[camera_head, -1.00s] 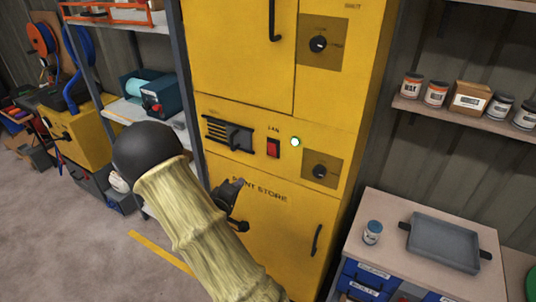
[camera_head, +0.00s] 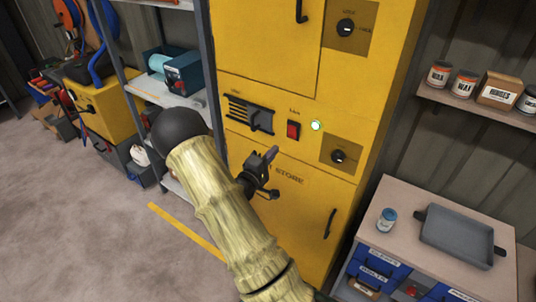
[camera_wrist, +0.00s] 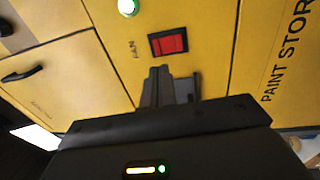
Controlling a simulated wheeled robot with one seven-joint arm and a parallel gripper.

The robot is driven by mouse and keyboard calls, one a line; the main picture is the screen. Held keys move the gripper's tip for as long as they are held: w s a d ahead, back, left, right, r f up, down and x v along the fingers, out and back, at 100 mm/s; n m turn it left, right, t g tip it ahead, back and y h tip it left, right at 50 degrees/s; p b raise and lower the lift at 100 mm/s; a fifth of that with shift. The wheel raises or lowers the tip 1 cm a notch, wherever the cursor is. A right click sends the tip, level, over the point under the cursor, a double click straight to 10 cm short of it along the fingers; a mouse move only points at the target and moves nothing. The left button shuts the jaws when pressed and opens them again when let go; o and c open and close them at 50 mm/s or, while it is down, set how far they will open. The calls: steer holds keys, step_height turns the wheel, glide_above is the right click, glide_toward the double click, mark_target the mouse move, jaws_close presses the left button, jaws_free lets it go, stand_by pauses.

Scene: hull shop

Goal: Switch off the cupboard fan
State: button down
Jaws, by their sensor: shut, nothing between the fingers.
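The yellow paint store cupboard (camera_head: 270,70) stands in front of me. Its red fan switch (camera_head: 293,130) sits on the middle panel, with a lit green lamp (camera_head: 316,126) to its right. In the wrist view the red switch (camera_wrist: 168,43) has a dark frame and the word FAN beside it, and the green lamp (camera_wrist: 128,7) glows. My gripper (camera_head: 272,155) is shut and empty, below and left of the switch in the head view. In the wrist view its fingertips (camera_wrist: 160,72) point at the panel just short of the switch; I cannot tell whether they touch the cupboard.
A slotted vent with a dark lever (camera_head: 250,116) is left of the switch, and a round knob (camera_head: 339,156) is lower right. A workbench (camera_head: 400,192) with a grey tray (camera_head: 458,238) and a small jar (camera_head: 386,220) stands right. Shelving (camera_head: 180,97) stands left.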

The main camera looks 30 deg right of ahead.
mark_target(293, 129)
steer(key=p+x, duration=0.4)
steer(key=x, duration=0.4)
steer(key=shift+d+r, duration=0.25)
steer(key=shift+d, duration=0.1)
steer(key=shift+w+d+f, duration=0.1)
steer(key=shift+w+d, duration=0.15)
steer(key=shift+d, duration=0.2)
